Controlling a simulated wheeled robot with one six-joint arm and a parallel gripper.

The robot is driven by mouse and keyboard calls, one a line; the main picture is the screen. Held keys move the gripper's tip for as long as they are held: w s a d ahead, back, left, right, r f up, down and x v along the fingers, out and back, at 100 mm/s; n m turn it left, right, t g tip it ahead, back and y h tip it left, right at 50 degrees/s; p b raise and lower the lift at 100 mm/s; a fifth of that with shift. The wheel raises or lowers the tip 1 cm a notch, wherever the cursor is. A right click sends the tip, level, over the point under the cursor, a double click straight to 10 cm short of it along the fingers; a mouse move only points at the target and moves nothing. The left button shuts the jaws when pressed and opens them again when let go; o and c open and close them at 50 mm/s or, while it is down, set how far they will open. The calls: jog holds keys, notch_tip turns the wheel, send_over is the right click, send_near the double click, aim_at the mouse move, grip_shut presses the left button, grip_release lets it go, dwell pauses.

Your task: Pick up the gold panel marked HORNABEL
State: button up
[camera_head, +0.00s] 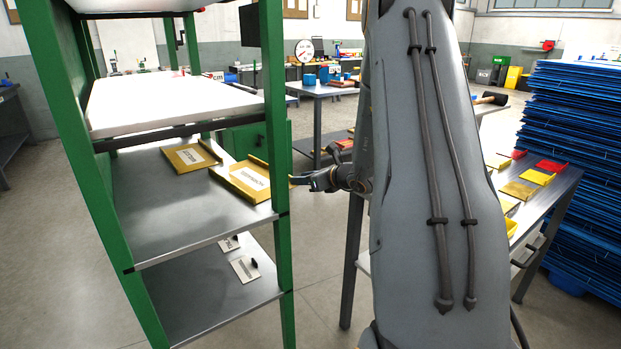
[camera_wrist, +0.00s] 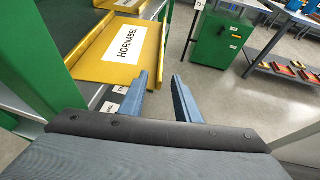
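The gold panel marked HORNABEL (camera_wrist: 97,70) lies at the left of the wrist view, with a white label and raised edges. In the head view, the gold panel nearest my gripper (camera_head: 235,182) lies by the shelf's right post, its label too small to read surely. In the head view my gripper (camera_head: 305,181) is just right of the shelf post, partly hidden by my arm.
A second gold panel (camera_head: 183,160) lies farther back on the same grey shelf (camera_head: 160,220). The green post (camera_head: 275,120) stands beside my gripper. Smaller labelled plates (camera_head: 244,270) lie on the shelf below. A table with coloured panels (camera_head: 545,200) and a blue stack (camera_head: 570,130) are right.

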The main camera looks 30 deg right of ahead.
jog(key=shift+x, duration=1)
grip_shut()
jog(key=shift+s+a+b, duration=0.15)
jog(key=shift+s+a, duration=0.1)
jog(key=shift+a, duration=0.5)
jog(key=shift+s+a+b, duration=0.15)
jog(key=shift+s+a, duration=0.05)
jog(key=shift+a, duration=0.5)
grip_release()
